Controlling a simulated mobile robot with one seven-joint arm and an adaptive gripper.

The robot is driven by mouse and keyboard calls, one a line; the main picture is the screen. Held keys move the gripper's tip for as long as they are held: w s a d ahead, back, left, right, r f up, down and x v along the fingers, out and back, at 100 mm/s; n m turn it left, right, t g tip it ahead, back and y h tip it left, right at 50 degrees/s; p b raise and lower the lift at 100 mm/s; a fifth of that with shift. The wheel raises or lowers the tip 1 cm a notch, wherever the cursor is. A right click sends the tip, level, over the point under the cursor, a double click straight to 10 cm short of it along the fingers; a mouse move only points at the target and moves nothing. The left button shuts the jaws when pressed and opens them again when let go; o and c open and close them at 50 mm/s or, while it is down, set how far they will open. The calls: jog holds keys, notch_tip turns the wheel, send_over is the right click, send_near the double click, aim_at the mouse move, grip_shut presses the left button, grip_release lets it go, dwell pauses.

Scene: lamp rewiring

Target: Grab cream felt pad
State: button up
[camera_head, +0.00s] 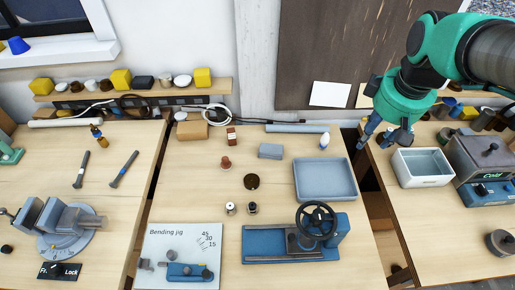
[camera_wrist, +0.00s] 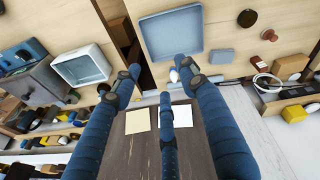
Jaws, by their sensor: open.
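I cannot tell for certain which thing is the cream felt pad. A flat cream sheet (camera_wrist: 138,121) lies against the dark board in the wrist view, beside a white sheet (camera_wrist: 173,117). Pale rounded pieces, one of them a white oval piece (camera_head: 182,80), sit on the back shelf in the head view. My gripper (camera_head: 383,138) is open and empty, above the gap between the middle and right tables. In the wrist view its blue fingers (camera_wrist: 158,76) are spread apart, with nothing between them held.
A white bin (camera_head: 422,183) and a grey cooling unit (camera_head: 482,160) stand on the right table. The back shelf (camera_head: 140,93) is crowded.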

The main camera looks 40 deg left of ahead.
jog(key=a+f+n+p, duration=0.1)
jog(key=a+f+n, duration=0.2)
jog(key=a, duration=0.8)
jog(key=n+g+h+p, duration=0.2)
jog(key=n+p, duration=0.2)
jog(key=n, duration=0.7)
send_over(225, 158)
notch_tip(225, 158, down, 15)
jog(key=shift+f, duration=0.1)
jog(key=shift+f+b, duration=0.75)
jog(key=shift+f, duration=3.5)
jog(key=shift+f+b, duration=0.55)
jog(key=shift+f, duration=2.05)
